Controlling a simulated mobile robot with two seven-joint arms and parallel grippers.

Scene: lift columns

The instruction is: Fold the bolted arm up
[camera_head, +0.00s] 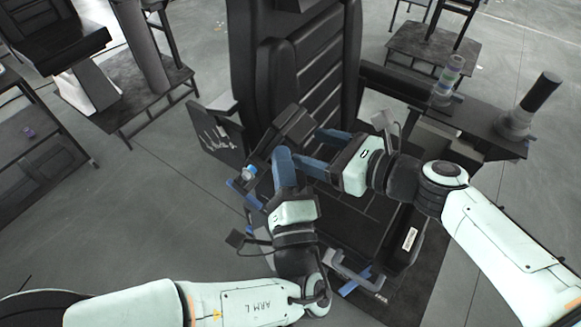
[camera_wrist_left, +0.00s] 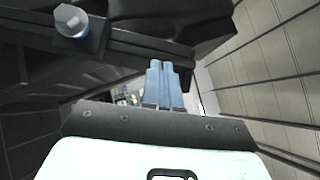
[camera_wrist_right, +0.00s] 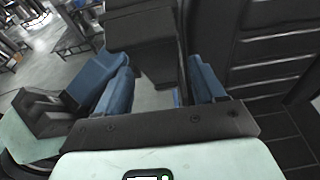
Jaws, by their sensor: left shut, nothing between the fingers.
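A pale hex-headed bolt (camera_head: 248,173) sits at the left side of the black seat; it shows large in the left wrist view (camera_wrist_left: 72,20). It is fixed on a dark bar (camera_wrist_left: 130,42), apparently the bolted arm. A black block (camera_head: 295,127) stands beside the seat back, perhaps the arm's end; I cannot see how they join. My left gripper (camera_head: 284,158) is shut and empty, beside the bar and right of the bolt. My right gripper (camera_head: 322,150) is open, its blue fingers on either side of the black block (camera_wrist_right: 145,50); contact is unclear.
The tall black seat back (camera_head: 320,75) rises behind both grippers. A black control stick (camera_head: 540,92) and a banded cylinder (camera_head: 448,78) stand on the right side. A dark flat panel (camera_head: 215,138) is left of the seat. Grey floor (camera_head: 150,210) is open at the left.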

